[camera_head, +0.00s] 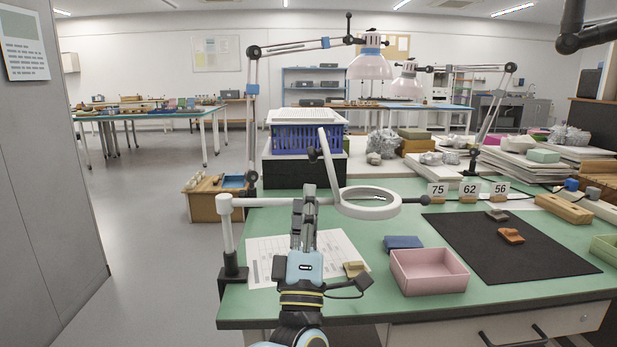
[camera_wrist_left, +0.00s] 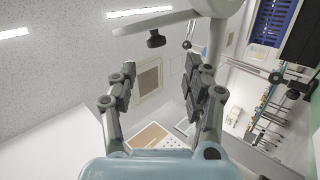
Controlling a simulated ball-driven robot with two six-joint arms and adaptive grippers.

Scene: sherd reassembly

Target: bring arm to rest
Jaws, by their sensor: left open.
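My left gripper (camera_head: 303,200) is raised at the front left of the green worktable (camera_head: 390,318), fingers pointing up. It is open and empty; in the left wrist view the two fingers (camera_wrist_left: 160,78) stand apart with only ceiling, wall and distant room behind them. In the head view it stands in front of the paper sheet and left of the ring magnifier (camera_head: 345,205). An orange-brown sherd (camera_head: 511,235) and a grey-brown sherd (camera_head: 497,215) lie apart on the black mat (camera_head: 465,240). My right gripper is not in view.
A pink box (camera_head: 428,284), a blue block (camera_head: 403,242) and a tan piece (camera_head: 354,269) are right of my left gripper. The magnifier's white post (camera_head: 227,235) is close on its left. Number cards (camera_head: 470,190) and a blue crate (camera_head: 305,143) stand behind.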

